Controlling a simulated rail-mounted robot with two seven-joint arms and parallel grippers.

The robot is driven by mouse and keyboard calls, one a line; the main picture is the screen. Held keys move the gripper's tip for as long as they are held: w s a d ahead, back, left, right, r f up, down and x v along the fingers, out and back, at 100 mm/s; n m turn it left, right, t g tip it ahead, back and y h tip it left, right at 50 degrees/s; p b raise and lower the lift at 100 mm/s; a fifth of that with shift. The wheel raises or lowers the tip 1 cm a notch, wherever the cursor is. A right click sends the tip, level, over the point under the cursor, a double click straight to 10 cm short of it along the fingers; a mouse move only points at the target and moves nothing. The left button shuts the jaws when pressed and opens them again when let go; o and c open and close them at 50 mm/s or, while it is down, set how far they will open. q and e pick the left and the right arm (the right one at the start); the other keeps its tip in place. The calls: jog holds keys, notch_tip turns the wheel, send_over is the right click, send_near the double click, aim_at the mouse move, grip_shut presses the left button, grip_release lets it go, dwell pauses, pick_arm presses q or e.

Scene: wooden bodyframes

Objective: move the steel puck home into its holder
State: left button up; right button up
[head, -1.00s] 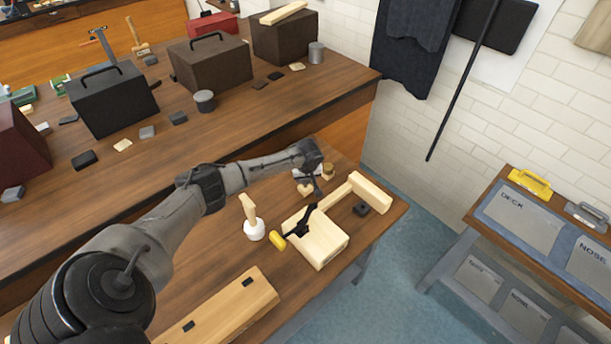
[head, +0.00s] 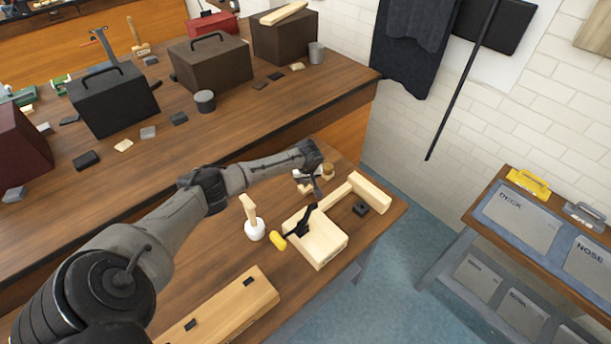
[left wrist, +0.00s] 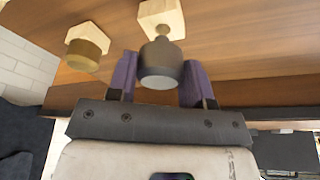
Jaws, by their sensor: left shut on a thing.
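My left gripper (left wrist: 156,82) has purple fingers on both sides of the steel puck (left wrist: 160,62), a short grey cylinder, and is shut on it. In the left wrist view the puck hides part of a pale wooden block (left wrist: 148,14) with a small round knob behind it. I cannot tell whether the puck touches that block. A brass puck (left wrist: 86,55) sits at another pale wooden block (left wrist: 88,33) to the left. In the head view my left gripper (head: 315,186) is over the far part of the lower bench, beside the brass puck (head: 328,170); the steel puck is not clear there.
Close by are a wooden body block (head: 322,246) with a dark clamp-like piece, a yellow-ended tool (head: 278,240), a white-headed mallet (head: 254,230) and a dark block (head: 361,208). A long wooden piece (head: 230,315) lies at the near edge. The raised shelf stands behind.

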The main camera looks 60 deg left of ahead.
aim_at(306, 182)
dwell(0.3)
pick_arm(q)
jog(key=shift+p, duration=0.45)
jog(key=shift+f, duration=0.55)
dwell(0.6)
jog(key=shift+f+b, duration=0.6)
jog(key=shift+f, duration=0.5)
jog(key=o, duration=1)
jog(key=shift+a, duration=0.1)
jog(key=shift+c, duration=0.2)
jog(key=shift+o, duration=0.6)
